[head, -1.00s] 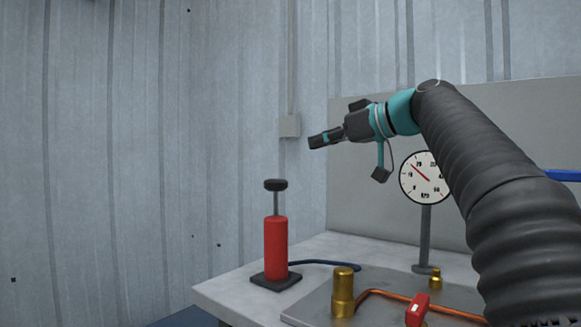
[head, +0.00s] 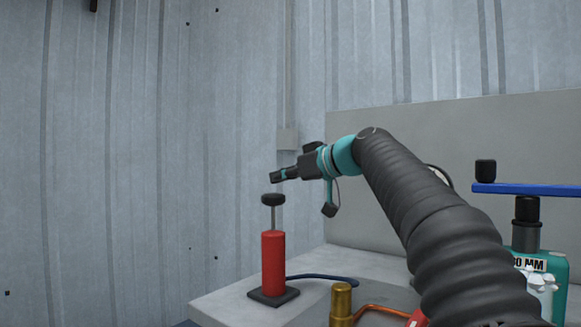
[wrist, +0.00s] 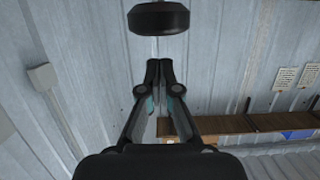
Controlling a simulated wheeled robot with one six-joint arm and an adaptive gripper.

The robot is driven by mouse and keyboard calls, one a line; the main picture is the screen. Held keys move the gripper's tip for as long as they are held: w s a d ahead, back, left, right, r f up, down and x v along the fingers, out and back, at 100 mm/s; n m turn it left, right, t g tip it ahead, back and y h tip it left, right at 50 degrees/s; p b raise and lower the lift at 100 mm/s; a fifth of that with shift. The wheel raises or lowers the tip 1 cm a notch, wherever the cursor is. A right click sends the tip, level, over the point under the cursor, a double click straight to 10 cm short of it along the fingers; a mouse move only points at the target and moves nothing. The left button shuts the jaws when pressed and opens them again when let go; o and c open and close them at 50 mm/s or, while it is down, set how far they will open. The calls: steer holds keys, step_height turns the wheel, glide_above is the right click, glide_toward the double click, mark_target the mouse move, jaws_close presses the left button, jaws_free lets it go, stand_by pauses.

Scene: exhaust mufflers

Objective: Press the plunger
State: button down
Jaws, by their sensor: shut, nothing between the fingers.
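The plunger is a black knob (head: 273,199) on a thin grey rod, standing up from a red cylinder pump (head: 273,262) on a black square base. The rod is visible between knob and cylinder, so the plunger is raised. My gripper (head: 273,178) is shut and empty, a little above the knob in the head view, apart from it. In the wrist view the black knob (wrist: 159,19) is at the top centre, beyond the tips of my shut gripper (wrist: 159,64).
The pump stands on a light table (head: 225,306) near its left corner. A dark blue hose (head: 325,278) runs right from it. A brass fitting (head: 341,303) and orange pipe are nearby. My arm hides most of the gauge.

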steer(key=shift+f, duration=1.05)
step_height(320, 180, down, 6)
steer(key=b, duration=0.6)
steer(key=shift+r, duration=0.1)
